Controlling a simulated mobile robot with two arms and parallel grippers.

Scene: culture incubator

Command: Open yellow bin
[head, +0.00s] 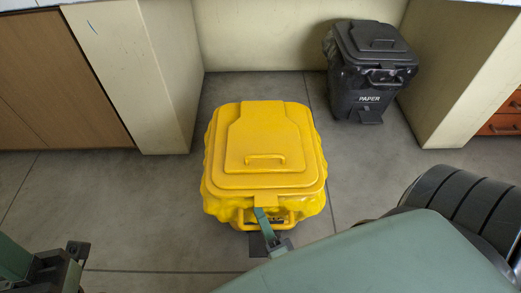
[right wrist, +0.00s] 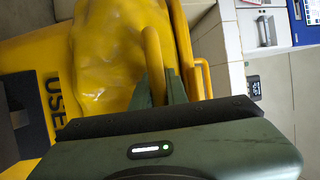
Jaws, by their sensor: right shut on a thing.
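The yellow bin (head: 265,150) stands on the floor in the middle of the head view, with its lid lying flat on top. A low handle (head: 265,159) sits on the lid. My right gripper (head: 262,217) reaches the bin's front edge, at the lid's front tab. In the right wrist view its fingers (right wrist: 172,86) are shut on a narrow yellow piece of the bin, beside the bulging yellow bag (right wrist: 115,45). Exactly how they hold it is partly hidden. My left gripper (head: 72,256) is at the lower left, away from the bin; its jaws are unclear.
A black paper bin (head: 370,75) stands at the back right. Pale cabinet sides (head: 130,75) flank the recess at left and right. Grey floor (head: 165,200) is free around the yellow bin.

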